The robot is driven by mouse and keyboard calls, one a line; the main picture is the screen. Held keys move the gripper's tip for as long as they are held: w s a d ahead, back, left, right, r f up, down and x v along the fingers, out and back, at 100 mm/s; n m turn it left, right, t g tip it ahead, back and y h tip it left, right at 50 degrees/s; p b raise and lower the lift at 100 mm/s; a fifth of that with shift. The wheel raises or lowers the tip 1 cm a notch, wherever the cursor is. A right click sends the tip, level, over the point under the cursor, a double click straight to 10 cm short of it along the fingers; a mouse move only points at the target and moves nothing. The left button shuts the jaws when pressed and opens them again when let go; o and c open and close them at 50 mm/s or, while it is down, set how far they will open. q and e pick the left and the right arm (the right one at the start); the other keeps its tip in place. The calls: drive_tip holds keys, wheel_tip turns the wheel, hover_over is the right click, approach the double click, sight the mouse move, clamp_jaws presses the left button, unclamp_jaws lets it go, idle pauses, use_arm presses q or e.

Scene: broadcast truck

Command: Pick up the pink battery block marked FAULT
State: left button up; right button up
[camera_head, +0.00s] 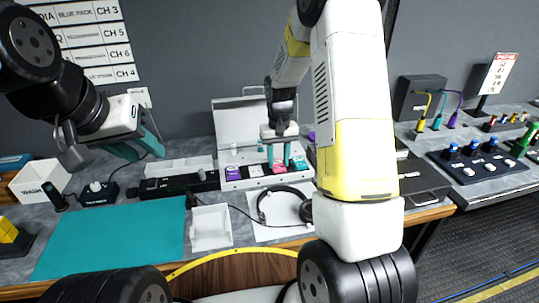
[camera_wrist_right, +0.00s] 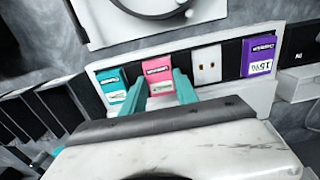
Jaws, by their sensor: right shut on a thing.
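The pink battery block (camera_head: 279,168) sits in a white charger rack (camera_head: 262,181) on the bench; in the wrist view the pink block (camera_wrist_right: 157,78) has a small white label that I cannot read. My right gripper (camera_head: 279,158) is at the rack, its teal fingers on either side of the pink block and shut on it; they also show in the wrist view (camera_wrist_right: 160,90). The block still appears to be in its slot. My left gripper (camera_head: 145,152) is raised at the upper left, its teal fingers apart and empty.
Headphones (camera_head: 283,207) and a white tray (camera_head: 211,228) lie in front. A teal mat (camera_head: 115,240) is clear.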

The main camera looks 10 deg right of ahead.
sight(278, 164)
drive_tip(key=shift+r, duration=3.45)
